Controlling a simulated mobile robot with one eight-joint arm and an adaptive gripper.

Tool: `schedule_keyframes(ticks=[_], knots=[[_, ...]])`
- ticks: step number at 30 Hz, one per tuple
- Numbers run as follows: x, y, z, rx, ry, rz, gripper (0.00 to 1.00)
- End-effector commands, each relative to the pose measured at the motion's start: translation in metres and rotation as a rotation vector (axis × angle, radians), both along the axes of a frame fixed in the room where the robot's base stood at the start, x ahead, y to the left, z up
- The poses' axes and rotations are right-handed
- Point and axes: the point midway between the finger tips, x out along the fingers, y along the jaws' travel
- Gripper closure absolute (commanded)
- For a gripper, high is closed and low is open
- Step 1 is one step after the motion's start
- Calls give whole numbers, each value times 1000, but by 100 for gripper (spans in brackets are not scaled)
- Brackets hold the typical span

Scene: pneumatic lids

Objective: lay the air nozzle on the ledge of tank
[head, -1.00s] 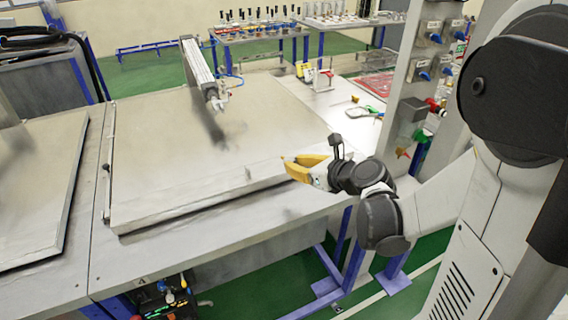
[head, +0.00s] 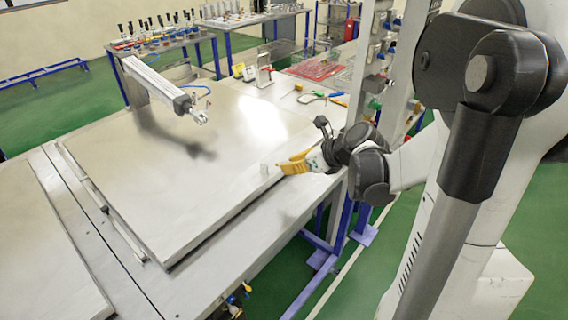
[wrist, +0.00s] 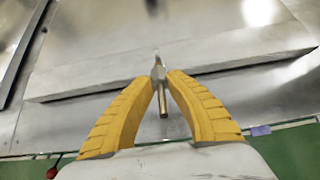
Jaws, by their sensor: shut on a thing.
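The air nozzle (wrist: 162,98) is a small metal piece with a brass-coloured tube end. In the wrist view it sits between the tips of my yellow-fingered gripper (wrist: 160,78), which is shut on it. In the head view my gripper (head: 285,167) is at the front right edge of the large steel lid, and I cannot make out the nozzle there. The tank's flat steel ledge (head: 228,222) runs along the lid's front edge. In the wrist view the ledge (wrist: 85,128) lies below the fingers; the height gap cannot be told.
A pneumatic cylinder (head: 155,84) stretches over the lid (head: 170,170). A post with fittings (head: 385,60) stands to the right. The ledge left of my gripper is clear.

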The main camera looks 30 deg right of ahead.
Motion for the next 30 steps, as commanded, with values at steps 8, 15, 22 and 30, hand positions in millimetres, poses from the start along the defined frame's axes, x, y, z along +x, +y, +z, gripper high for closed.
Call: schedule_keyframes(ticks=[8, 15, 22, 30], knots=[[0, 0, -16, 0, 0, 0, 100], [0, 0, -42, 0, 0, 0, 100], [0, 0, -67, 0, -1, 0, 100], [0, 0, -93, 0, -1, 0, 100]])
